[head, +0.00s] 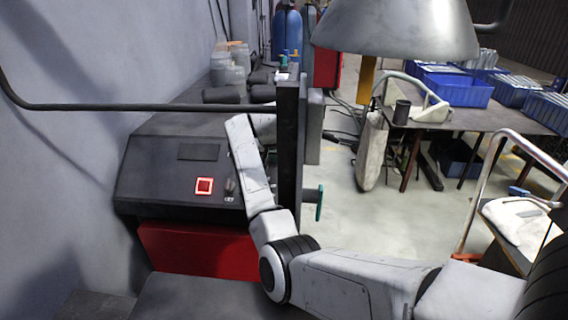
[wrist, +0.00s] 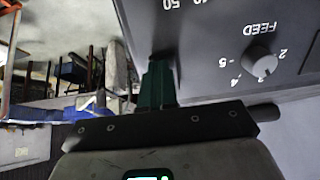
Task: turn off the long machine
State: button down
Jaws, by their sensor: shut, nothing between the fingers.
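The long machine (head: 150,180) stands along the left wall, with a dark sloped panel and a red front. On its panel are a lit red square button (head: 204,186), a small switch (head: 230,186) and a dark display (head: 198,152). My arm passes to the right of these controls and goes behind a dark upright post. My gripper (wrist: 159,64) shows teal fingers closed together and empty in the wrist view. They are beside a dark panel with a FEED dial (wrist: 262,62), seen upside down; contact cannot be told. In the head view the post largely hides my gripper.
The dark upright post (head: 288,150) and a horizontal bar (head: 150,107) stand close around my arm. A metal lamp-like dome (head: 398,30) hangs above. A table (head: 480,118) with blue bins (head: 455,90) is at right. Open floor lies between.

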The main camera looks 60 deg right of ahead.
jog(key=shift+s+f+p, duration=0.2)
jog(key=shift+f+p, duration=0.15)
jog(key=shift+f, duration=0.15)
jog(key=shift+a+f, duration=0.15)
jog(key=shift+f, duration=0.3)
jog(key=shift+s, duration=0.15)
jog(key=shift+r, duration=0.15)
jog(key=shift+d+r+p, duration=0.2)
jog(key=shift+r+p, duration=0.35)
jog(key=shift+p, duration=0.2)
jog(key=shift+r, duration=0.25)
